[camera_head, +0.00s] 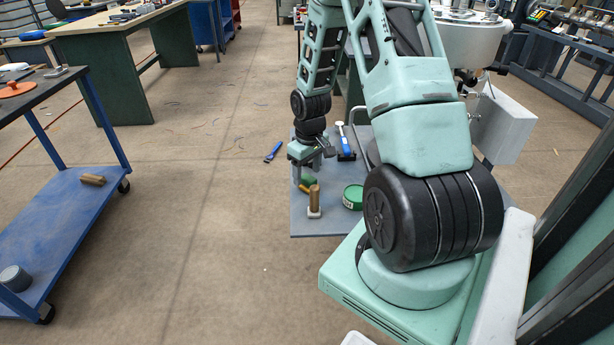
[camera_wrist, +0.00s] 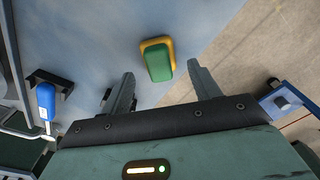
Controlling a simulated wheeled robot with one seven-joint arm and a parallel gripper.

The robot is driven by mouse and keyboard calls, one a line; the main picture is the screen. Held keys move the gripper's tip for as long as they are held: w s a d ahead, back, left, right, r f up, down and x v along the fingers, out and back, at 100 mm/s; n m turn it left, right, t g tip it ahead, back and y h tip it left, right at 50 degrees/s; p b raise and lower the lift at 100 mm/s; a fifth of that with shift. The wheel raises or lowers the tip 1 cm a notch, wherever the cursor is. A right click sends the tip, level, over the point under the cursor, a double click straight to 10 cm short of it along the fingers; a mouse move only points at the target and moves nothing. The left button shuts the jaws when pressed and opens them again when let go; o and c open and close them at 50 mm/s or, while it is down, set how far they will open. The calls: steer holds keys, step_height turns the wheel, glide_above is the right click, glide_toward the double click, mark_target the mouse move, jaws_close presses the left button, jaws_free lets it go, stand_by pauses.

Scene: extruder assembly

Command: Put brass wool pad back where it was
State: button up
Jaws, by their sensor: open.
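A green pad with a yellow-orange layer under it (camera_wrist: 159,64) lies on the grey-blue tabletop (camera_wrist: 90,40). I cannot tell whether it is the brass wool pad. In the wrist view my gripper (camera_wrist: 160,72) is open, with a finger on either side of the pad's near end. The fingers look apart from the pad, and nothing is held. A tan-brown block (camera_head: 92,179) lies on the lower shelf of the blue cart; its material is unclear.
On the small table (camera_head: 320,228) a wooden-handled tool (camera_head: 314,200) stands near the gripper. A green round tin (camera_head: 353,196) is to its right. A blue-handled tool (camera_head: 345,140) sits behind. A blue tool (camera_head: 273,152) shows left of the table.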

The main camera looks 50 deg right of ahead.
mark_target(309, 178)
step_height(309, 178, up, 10)
steer(key=f+p, duration=0.1)
steer(key=a+r+n, duration=0.2)
steer(key=a+r, duration=0.2)
steer(key=a, duration=0.8)
steer(key=a+r+n, duration=0.2)
steer(key=a+r, duration=0.1)
steer(key=a, duration=1)
steer(key=s+a+r+n, duration=0.2)
steer(key=s+a, duration=0.6)
steer(key=s, duration=0.1)
steer(key=s+a+r+n, duration=0.2)
steer(key=s+a, duration=0.5)
steer(key=s, duration=0.1)
steer(key=shift+s+a+r+g+y, duration=0.15)
steer(key=shift+s+a+g+y, duration=0.15)
steer(key=shift+s+a, duration=0.05)
steer(key=shift+r, duration=0.15)
step_height(309, 178, up, 9)
steer(key=p, duration=0.9)
steer(key=shift+p, duration=0.3)
